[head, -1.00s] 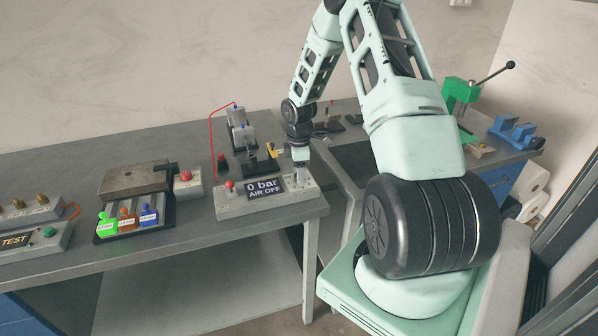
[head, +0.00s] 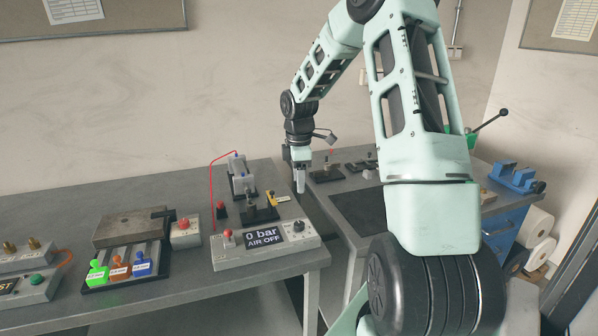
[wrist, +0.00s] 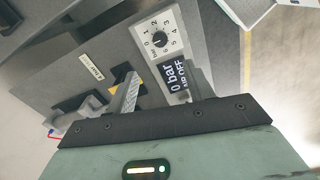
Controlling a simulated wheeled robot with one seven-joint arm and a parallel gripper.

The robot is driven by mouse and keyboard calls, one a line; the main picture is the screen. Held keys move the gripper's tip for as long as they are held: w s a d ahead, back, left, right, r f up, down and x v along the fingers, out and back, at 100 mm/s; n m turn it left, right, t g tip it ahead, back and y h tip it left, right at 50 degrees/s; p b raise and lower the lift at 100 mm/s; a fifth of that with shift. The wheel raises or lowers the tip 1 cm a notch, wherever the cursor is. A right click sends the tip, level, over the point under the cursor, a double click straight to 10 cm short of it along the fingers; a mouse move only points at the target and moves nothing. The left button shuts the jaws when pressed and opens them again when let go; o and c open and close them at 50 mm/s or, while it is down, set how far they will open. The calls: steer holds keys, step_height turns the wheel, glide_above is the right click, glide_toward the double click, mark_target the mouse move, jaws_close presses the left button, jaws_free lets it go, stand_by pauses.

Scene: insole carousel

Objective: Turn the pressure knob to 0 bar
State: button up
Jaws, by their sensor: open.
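The pressure knob (head: 298,227) is a small black dial at the right end of a grey control box (head: 228,258). It is uncovered in the head view. In the wrist view the black knob (wrist: 158,40) sits inside a numbered bar scale; I cannot be sure which number its pointer marks. The display (head: 264,237) reads "0 bar" and "AIR OFF"; it also shows in the wrist view (wrist: 177,77). My gripper (head: 300,187) is open and empty, above the box and apart from the knob. In the wrist view its two fingers stand apart.
A red button (head: 228,234) is at the box's left end. Behind the box stand a black fixture (head: 258,214) with a yellow part and a cylinder unit (head: 240,180) with a red hose. Coloured tagged pieces (head: 118,270) lie left. Air above the box is free.

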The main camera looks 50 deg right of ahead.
steer(key=shift+r, duration=1.5)
